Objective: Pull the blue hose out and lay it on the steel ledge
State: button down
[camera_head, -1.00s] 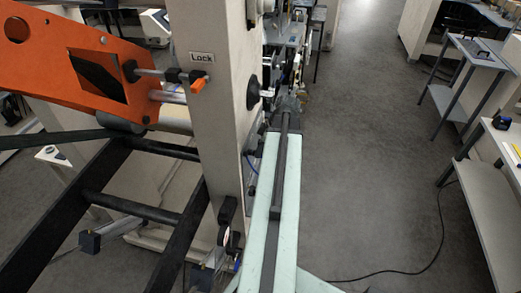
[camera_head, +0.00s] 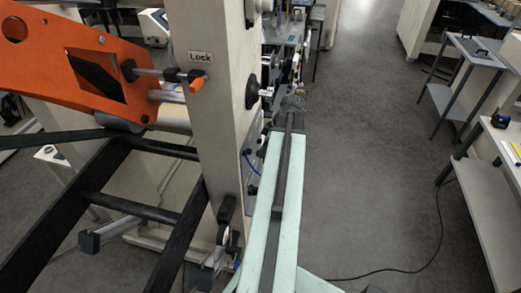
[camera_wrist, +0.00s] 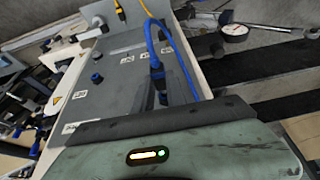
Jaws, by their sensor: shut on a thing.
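The blue hose (camera_wrist: 182,60) loops over the grey panel in the wrist view. One end runs down to a black plug (camera_wrist: 157,75) at the panel, and the other strand drops behind the dark edge of my gripper's housing. A short bit of blue hose (camera_head: 249,164) shows left of my arm in the head view. My gripper (camera_head: 293,103) is at the far end of my arm, beside the machine, and is shut on the blue hose. Its fingertips and the exact grip point are hidden. I cannot clearly pick out the steel ledge.
A yellow hose (camera_wrist: 149,12) with a black plug runs close to the blue one. The machine's pale upright (camera_head: 215,120) is left of my arm. The floor (camera_head: 365,150) on the right is mostly clear.

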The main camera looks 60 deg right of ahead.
jog(key=shift+s+d, duration=0.3)
jog(key=shift+s, duration=0.55)
jog(key=shift+s+d, duration=0.25)
jog(key=shift+s, duration=0.6)
